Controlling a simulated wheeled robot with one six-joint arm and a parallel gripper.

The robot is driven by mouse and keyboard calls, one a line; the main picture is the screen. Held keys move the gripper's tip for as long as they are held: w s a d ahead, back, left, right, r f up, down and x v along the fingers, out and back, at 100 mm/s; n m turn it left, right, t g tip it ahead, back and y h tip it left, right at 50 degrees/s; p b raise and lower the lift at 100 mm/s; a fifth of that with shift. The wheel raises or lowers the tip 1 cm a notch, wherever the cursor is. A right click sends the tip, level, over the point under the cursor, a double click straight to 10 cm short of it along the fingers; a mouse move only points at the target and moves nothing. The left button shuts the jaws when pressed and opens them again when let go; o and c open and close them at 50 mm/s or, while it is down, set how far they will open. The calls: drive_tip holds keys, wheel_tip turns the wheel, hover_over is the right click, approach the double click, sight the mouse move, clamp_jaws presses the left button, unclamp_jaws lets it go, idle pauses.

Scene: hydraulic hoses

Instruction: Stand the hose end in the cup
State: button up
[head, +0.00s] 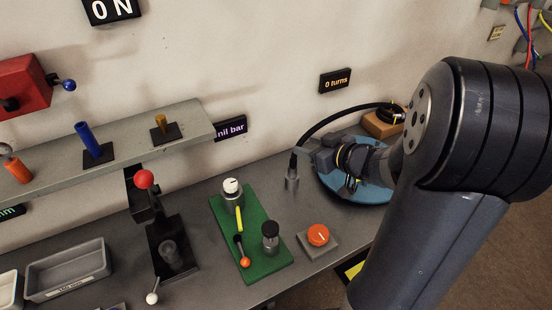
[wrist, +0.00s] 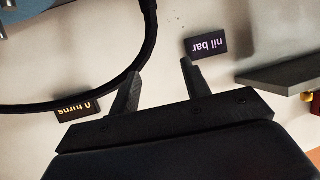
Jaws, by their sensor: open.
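The black hose (head: 328,119) arcs from the wooden block at the back right down to its dark end fitting (head: 293,161). The fitting is upright at the small grey cup (head: 292,183) and appears to stand in its mouth; how deep it sits is hidden. My gripper (head: 306,152) is just right of the fitting, partly hidden by my wrist. In the wrist view my gripper (wrist: 160,70) is open with nothing between its fingers. The hose (wrist: 148,35) curves past the left fingertip there, very close to it; I cannot tell whether they touch. The cup is not in the wrist view.
A blue round base (head: 370,192) and a wooden block (head: 380,125) stand behind my wrist. An orange knob (head: 318,235) and a green board (head: 262,262) with a valve stand in front. A grey shelf (head: 190,130) is to the left. Signs read "0 turns" (head: 335,80) and "nil bar" (head: 230,128).

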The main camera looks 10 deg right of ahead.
drive_tip(key=b, duration=0.2)
approach(296, 165)
drive_tip(key=x, duration=0.5)
drive_tip(key=shift+w+a+f, duration=0.1)
drive_tip(key=shift+f, duration=0.2)
drive_tip(key=shift+w+a+f, duration=0.15)
drive_tip(key=shift+w+a, duration=0.4)
drive_tip(key=shift+w, duration=0.35)
drive_tip(key=shift+x, duration=2.65)
drive_tip(key=shift+c, duration=0.2)
clamp_jaws()
